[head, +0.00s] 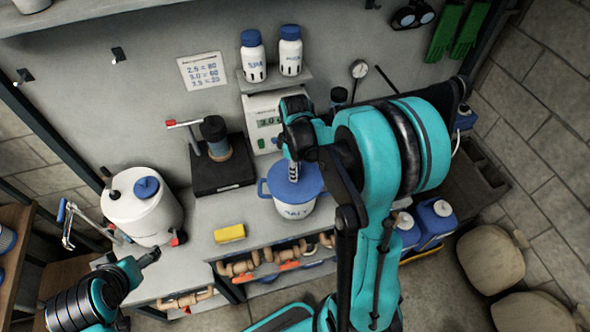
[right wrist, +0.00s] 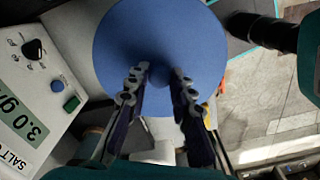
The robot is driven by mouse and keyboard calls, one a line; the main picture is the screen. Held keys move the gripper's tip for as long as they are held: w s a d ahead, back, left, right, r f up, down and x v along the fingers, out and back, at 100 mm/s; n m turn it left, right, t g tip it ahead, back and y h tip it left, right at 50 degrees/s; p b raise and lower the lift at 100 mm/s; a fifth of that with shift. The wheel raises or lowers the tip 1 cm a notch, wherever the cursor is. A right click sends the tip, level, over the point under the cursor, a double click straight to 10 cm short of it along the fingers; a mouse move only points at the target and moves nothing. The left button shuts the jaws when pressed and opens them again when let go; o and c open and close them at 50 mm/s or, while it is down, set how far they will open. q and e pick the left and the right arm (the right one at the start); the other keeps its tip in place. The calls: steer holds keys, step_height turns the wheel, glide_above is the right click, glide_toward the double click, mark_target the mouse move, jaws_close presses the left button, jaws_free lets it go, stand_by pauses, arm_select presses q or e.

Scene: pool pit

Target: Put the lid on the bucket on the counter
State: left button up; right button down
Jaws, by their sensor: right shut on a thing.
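The white bucket (head: 294,210) with blue lettering stands on the counter (head: 215,213) in the middle of the head view. The round blue lid (head: 308,177) is over the bucket's mouth. Whether it rests on the rim or hovers just above it, I cannot tell. My right gripper (head: 293,172) points down at the lid and is shut on its central knob. In the right wrist view the fingers (right wrist: 161,78) close on the knob from both sides, and the blue lid (right wrist: 160,25) hides the bucket. My left gripper (head: 146,259) is at the lower left, away from the bucket.
A white jug (head: 143,206) with a blue cap and a yellow sponge (head: 229,233) are left of the bucket. A black stand (head: 220,165) and a salt meter (head: 265,120) are behind it. Blue canisters (head: 434,222) stand to the right. Pipes run below the counter.

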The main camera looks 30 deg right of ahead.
stand_by(0.4)
steer(key=c, duration=0.8)
jaws_free()
steer(key=shift+o, duration=0.2)
steer(key=shift+r, duration=0.1)
steer(key=shift+r+p, duration=2.4)
steer(key=shift+r, duration=1)
jaws_close()
steer(key=shift+f, duration=0.2)
